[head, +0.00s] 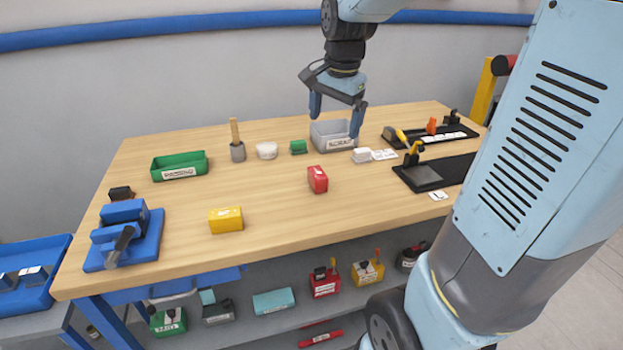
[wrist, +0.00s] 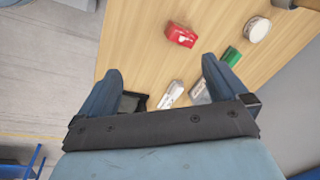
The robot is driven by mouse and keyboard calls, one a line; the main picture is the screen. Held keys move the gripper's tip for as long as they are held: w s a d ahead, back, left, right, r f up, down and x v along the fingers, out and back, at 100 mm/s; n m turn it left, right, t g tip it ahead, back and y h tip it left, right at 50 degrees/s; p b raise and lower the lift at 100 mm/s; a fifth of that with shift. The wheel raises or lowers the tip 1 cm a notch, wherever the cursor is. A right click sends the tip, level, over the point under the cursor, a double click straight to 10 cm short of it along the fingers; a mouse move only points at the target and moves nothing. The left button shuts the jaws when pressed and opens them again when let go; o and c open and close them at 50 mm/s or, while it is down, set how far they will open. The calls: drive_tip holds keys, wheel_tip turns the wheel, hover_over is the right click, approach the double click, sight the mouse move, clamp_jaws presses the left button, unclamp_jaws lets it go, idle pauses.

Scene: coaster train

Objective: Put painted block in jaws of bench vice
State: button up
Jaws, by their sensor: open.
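A blue bench vice (head: 123,236) stands on its blue base at the left front of the bench. A yellow block (head: 226,220) lies to the right of it, and a red block (head: 318,179) sits mid-bench; the red block also shows in the wrist view (wrist: 181,35). A small green block (head: 298,147) lies farther back. Which of these is the painted block I cannot tell. My gripper (head: 336,112) is open and empty, above the back right of the bench, near a grey bin and well apart from the vice. Whether the vice's jaws are empty is unclear.
A grey bin (head: 333,136), a green tray (head: 179,167), a pot with a wooden handle (head: 237,150) and a white round item (head: 266,150) stand toward the back. Black fixtures (head: 435,172) occupy the right end. The middle front of the wooden bench (head: 275,225) is clear.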

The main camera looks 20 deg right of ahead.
sight(318, 172)
drive_tip(key=w+f+m+g, duration=0.2)
drive_tip(key=w+f+m, duration=0.55)
drive_tip(key=w, duration=0.25)
drive_tip(key=shift+n, duration=0.25)
drive_tip(key=f, duration=0.9)
drive_tip(key=shift+w+f, duration=0.35)
drive_tip(key=shift+f, duration=0.05)
drive_tip(key=f, duration=0.4)
drive_tip(key=shift+w+f, duration=0.2)
drive_tip(key=shift+f, duration=0.2)
drive_tip(key=c, duration=1.2)
